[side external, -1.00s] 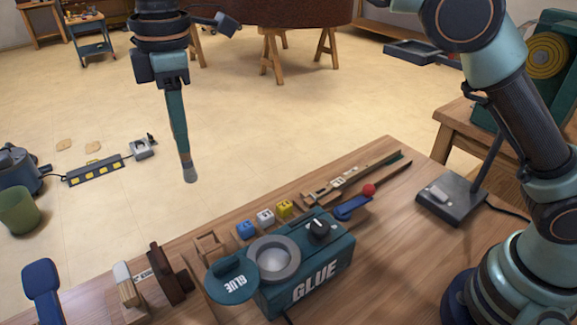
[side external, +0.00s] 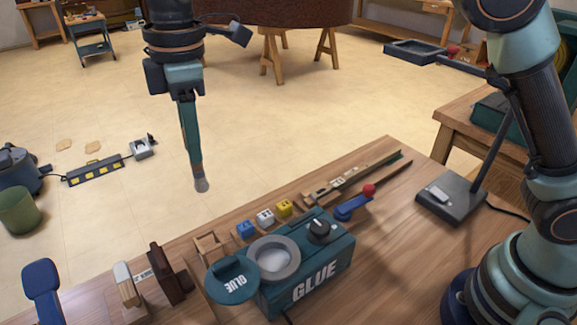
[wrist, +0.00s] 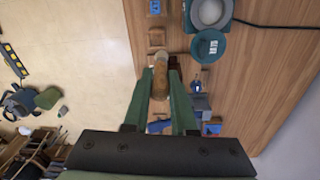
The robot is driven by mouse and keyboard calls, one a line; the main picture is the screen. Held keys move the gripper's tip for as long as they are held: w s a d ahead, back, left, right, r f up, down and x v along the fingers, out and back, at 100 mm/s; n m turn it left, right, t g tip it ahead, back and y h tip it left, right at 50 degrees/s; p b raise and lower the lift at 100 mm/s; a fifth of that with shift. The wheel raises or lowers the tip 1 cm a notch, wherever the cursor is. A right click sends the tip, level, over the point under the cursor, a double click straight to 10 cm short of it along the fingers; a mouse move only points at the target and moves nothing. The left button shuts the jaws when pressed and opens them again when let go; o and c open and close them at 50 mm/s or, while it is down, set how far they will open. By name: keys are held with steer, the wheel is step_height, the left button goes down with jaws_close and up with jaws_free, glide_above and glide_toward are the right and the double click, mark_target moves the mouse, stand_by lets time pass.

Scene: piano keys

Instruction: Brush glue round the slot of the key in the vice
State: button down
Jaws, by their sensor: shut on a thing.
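My gripper (side external: 193,150) is shut on a brush (side external: 201,184), which hangs tip down in the air, apart from the bench. In the wrist view the brown brush (wrist: 161,77) sits between my two green fingers. A teal glue pot (side external: 318,268) stands on the bench, its round grey mouth (side external: 273,260) open and pale inside; the round lid (side external: 232,281) marked GLUE is beside it. I cannot make out for sure the key, its slot or the vice; a blue thing (side external: 42,288) stands at the lower left. Whether the brush carries glue I cannot tell.
Upright wooden blocks (side external: 166,275) stand left of the pot. Several coloured cubes (side external: 265,217), a blue-handled tool (side external: 350,207) and a long rack (side external: 350,178) lie behind it. A lamp base (side external: 452,197) stands at the right. The air around the brush is clear.

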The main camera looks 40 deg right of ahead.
steer(key=s+d+f, duration=0.3)
steer(key=s, duration=0.2)
steer(key=s+d+f, duration=0.3)
steer(key=s, duration=0.3)
step_height(320, 180, down, 6)
stand_by(0.4)
steer(key=shift+w+f, duration=0.1)
steer(key=shift+f, duration=0.5)
stand_by(1.9)
step_height(320, 180, up, 7)
stand_by(1.0)
stand_by(0.4)
